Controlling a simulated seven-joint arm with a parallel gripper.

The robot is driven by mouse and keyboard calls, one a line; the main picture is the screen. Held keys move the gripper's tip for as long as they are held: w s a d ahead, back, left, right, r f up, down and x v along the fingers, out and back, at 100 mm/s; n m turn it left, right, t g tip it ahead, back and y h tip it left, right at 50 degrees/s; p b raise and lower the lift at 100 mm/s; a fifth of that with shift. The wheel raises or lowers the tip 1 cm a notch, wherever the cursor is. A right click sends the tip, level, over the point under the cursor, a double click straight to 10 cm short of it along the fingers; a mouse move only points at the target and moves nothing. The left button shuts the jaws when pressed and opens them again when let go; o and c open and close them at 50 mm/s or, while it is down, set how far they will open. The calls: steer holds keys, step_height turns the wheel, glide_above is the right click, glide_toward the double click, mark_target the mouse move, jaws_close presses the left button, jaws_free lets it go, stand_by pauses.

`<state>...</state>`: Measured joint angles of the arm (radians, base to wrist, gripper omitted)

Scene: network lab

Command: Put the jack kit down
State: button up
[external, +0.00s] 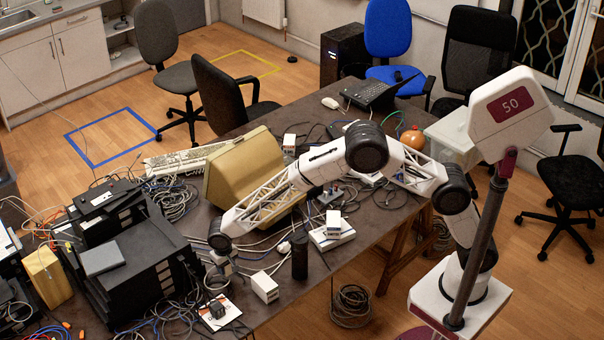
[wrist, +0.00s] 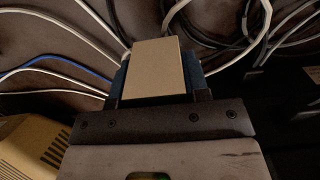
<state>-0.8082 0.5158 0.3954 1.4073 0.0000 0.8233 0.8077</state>
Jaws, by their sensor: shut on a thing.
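A plain beige box, which I take to be the jack kit (wrist: 155,70), sits between the fingers of my gripper (wrist: 160,88) in the wrist view. The gripper is shut on it. The dark table top with loose cables shows behind the box. In the external view my gripper (external: 220,266) hangs low over the front part of the table (external: 262,323), between the black equipment stack and a small white box. The held box is too small there to make out clearly. I cannot tell if it touches the table.
A black equipment stack (external: 148,262) stands left of my gripper. A small white box (external: 264,287) and a black cylinder (external: 299,256) stand to its right. A black cube (external: 217,309) lies on a white card in front. A beige monitor (external: 243,165) stands behind. Cables surround the area.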

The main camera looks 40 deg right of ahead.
mark_target(228, 278)
steer(key=shift+f, duration=0.1)
steer(key=shift+f, duration=1.8)
steer(key=shift+f, duration=0.1)
steer(key=o, duration=1)
step_height(228, 278, up, 12)
steer(key=shift+r, duration=0.1)
